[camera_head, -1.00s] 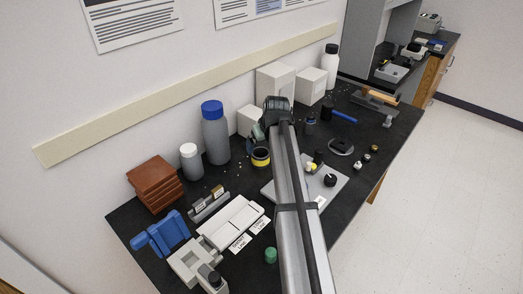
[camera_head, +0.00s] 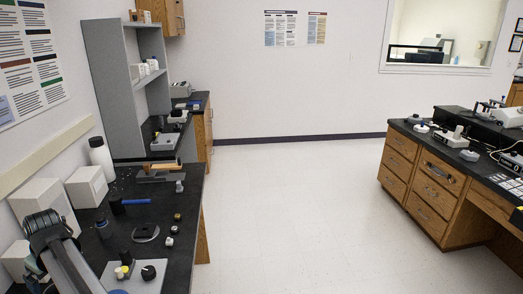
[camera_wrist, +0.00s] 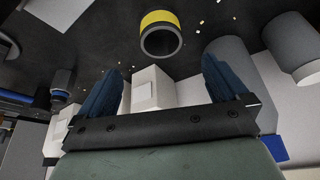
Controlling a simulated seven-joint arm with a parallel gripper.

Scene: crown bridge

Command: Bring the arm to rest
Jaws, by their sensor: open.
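My gripper (camera_wrist: 162,68) shows in the wrist view with its two dark blue fingers spread apart and nothing between them. Beyond the fingertips is a yellow-banded round container (camera_wrist: 160,20), apart from them. A white box (camera_wrist: 152,92) shows between the fingers, farther off. In the head view my arm reaches in at the lower left corner over the black bench (camera_head: 186,222). The gripper itself is mostly hidden or cut off there.
White boxes (camera_head: 40,200) and a white bottle (camera_head: 101,155) stand along the wall near my arm. A grey plate (camera_head: 150,279) with small parts lies to its right. Wooden cabinets (camera_head: 432,190) stand at the far right. The floor (camera_head: 290,215) between is clear.

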